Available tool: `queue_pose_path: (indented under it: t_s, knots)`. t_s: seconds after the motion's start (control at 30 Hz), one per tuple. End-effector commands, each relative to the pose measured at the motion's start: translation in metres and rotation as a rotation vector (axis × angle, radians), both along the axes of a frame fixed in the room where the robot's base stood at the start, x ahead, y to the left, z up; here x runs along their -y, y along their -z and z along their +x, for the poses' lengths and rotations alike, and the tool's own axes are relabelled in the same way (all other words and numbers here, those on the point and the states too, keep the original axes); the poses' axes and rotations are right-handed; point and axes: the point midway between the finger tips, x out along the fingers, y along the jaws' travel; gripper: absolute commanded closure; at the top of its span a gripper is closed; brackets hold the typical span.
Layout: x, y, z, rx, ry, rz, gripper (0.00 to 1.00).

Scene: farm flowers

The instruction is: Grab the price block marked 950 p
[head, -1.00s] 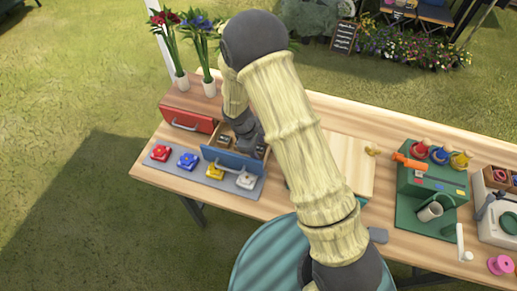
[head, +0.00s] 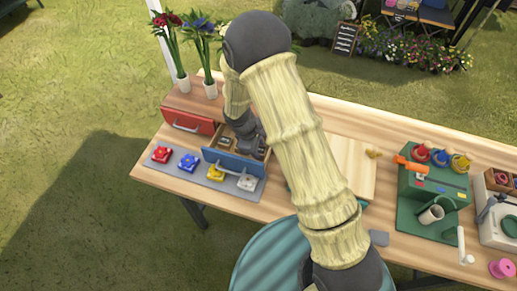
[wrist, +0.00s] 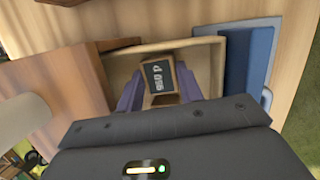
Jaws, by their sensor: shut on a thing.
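The price block marked 950 p (wrist: 158,77) has a dark face with white lettering, which reads upside down in the wrist view. It stands between the two purple fingers of my gripper (wrist: 159,88), and the fingers are shut on it. It is over the open drawer (wrist: 206,50); I cannot tell if it is clear of the drawer floor. In the head view the drawer has a blue front (head: 235,163), and my gripper (head: 250,143) reaches into it from above, its fingers mostly hidden.
A closed red drawer (head: 188,121) is beside the open one. A grey mat (head: 215,181) with red, blue, yellow and white flower pieces lies in front. Vases (head: 182,84) stand behind. A wooden board (head: 352,165) and a green machine (head: 425,215) are to the right.

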Motion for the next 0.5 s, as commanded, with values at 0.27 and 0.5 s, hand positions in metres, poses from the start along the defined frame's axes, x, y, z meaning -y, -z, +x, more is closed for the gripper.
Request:
queue_pose_path:
  t_s: [0.27, 0.5]
  knots:
    - [0.000, -0.035, 0.001, 0.005, 0.002, 0.003, 0.93]
    - [0.000, -0.079, 0.001, 0.005, 0.001, 0.002, 0.93]
